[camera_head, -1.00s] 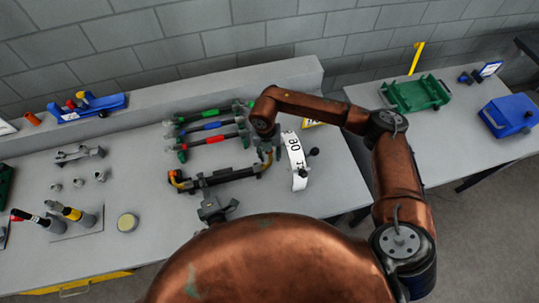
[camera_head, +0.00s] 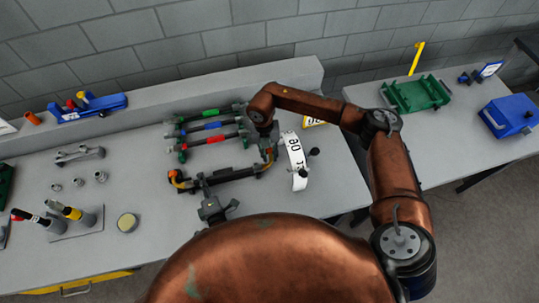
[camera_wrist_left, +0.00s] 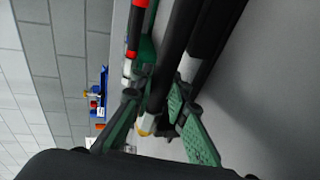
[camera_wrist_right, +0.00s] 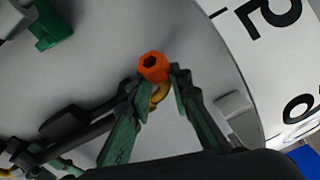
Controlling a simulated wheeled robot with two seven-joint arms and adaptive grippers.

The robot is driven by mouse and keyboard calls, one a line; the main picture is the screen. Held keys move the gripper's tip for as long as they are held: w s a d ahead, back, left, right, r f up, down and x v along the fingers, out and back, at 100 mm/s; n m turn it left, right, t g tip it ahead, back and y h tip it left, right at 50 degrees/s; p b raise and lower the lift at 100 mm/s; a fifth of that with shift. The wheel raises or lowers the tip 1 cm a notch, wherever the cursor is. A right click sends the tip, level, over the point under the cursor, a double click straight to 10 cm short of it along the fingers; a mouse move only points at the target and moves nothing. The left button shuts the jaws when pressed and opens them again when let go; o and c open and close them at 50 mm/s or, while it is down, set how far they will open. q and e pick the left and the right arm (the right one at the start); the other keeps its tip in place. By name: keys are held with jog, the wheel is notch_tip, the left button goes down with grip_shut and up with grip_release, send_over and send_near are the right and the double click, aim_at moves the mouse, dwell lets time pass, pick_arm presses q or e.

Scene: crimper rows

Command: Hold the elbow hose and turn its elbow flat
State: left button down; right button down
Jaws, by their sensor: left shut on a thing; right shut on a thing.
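The elbow hose (camera_head: 233,175) is a black hose lying across the bench in the head view, with a yellow-orange elbow (camera_head: 175,178) at its left end. My left gripper (camera_head: 208,190) is shut on the hose's black body; the left wrist view shows its green fingers (camera_wrist_left: 165,112) on either side. My right gripper (camera_head: 268,155) is shut on the yellow elbow at the hose's right end. In the right wrist view, the orange hexagonal nut (camera_wrist_right: 153,67) of this elbow stands out beyond the green fingers (camera_wrist_right: 166,98). The fingers hide much of the elbow.
A white curved scale (camera_head: 295,152) with black numbers stands close right of the right gripper. Hoses with green (camera_head: 208,114), blue (camera_head: 212,126) and red (camera_head: 213,138) bands lie behind. The bench front is clear.

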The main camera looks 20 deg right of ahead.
pick_arm(q)
jog(key=shift+a, duration=0.2)
pick_arm(e)
jog(key=shift+w+d+f+g, duration=0.15)
jog(key=shift+f+g, duration=0.15)
jog(key=shift+g, duration=0.55)
jog(key=shift+w+f+g, duration=0.2)
jog(key=shift+f+g, duration=0.05)
jog(key=shift+g, duration=0.55)
jog(key=shift+w+d+f+g, duration=0.15)
jog(key=shift+f+g, duration=0.15)
jog(key=shift+g, duration=0.55)
jog(key=c, duration=1.8)
grip_release()
jog(key=shift+a, duration=0.1)
jog(key=shift+c, duration=0.2)
jog(key=shift+a, duration=0.1)
jog(key=shift+r, duration=0.15)
pick_arm(q)
jog(key=shift+d, duration=0.2)
pick_arm(e)
jog(key=v, duration=1.1)
jog(key=shift+w+r, duration=0.25)
jog(key=shift+w, duration=0.1)
pick_arm(q)
jog(key=c, duration=1.8)
grip_release()
